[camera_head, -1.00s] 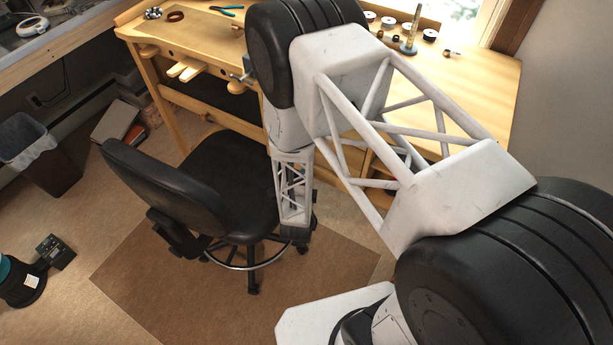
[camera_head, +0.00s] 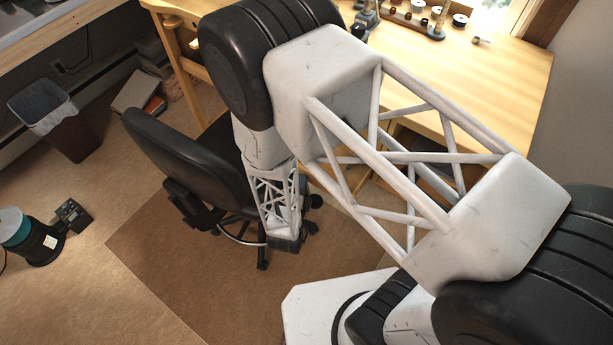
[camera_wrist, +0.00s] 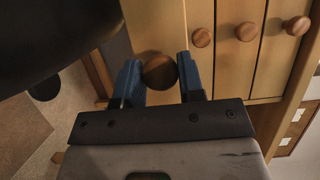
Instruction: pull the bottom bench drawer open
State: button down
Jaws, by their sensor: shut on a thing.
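In the wrist view, the bottom drawer's front (camera_wrist: 153,22) is the leftmost of a row of wooden fronts, as the picture is turned. Its round brown knob (camera_wrist: 159,74) sits between the blue fingers of my gripper (camera_wrist: 160,66), which are shut on it. This front and knob look larger and nearer than the others and cover part of the neighbouring front (camera_wrist: 201,75), so the drawer appears to stand out from the bench. How far is hard to tell. In the head view, my arm hides the drawer and the fingers.
Other drawer knobs (camera_wrist: 246,32) line up to the right in the wrist view. In the head view, a black office chair (camera_head: 185,150) stands close beside my forearm, left of it. The workbench (camera_head: 500,75) is behind my arm. A brown mat (camera_head: 170,265) covers open floor in front.

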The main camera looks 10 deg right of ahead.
jog(key=s+a, duration=0.8)
jog(key=shift+s+a, duration=0.35)
dwell(0.4)
jog(key=c, duration=0.8)
grip_release()
jog(key=shift+o, duration=0.2)
jog(key=shift+s+a, duration=0.1)
jog(key=shift+s, duration=0.1)
jog(key=v, duration=0.7)
jog(key=shift+s, duration=0.2)
dwell(0.4)
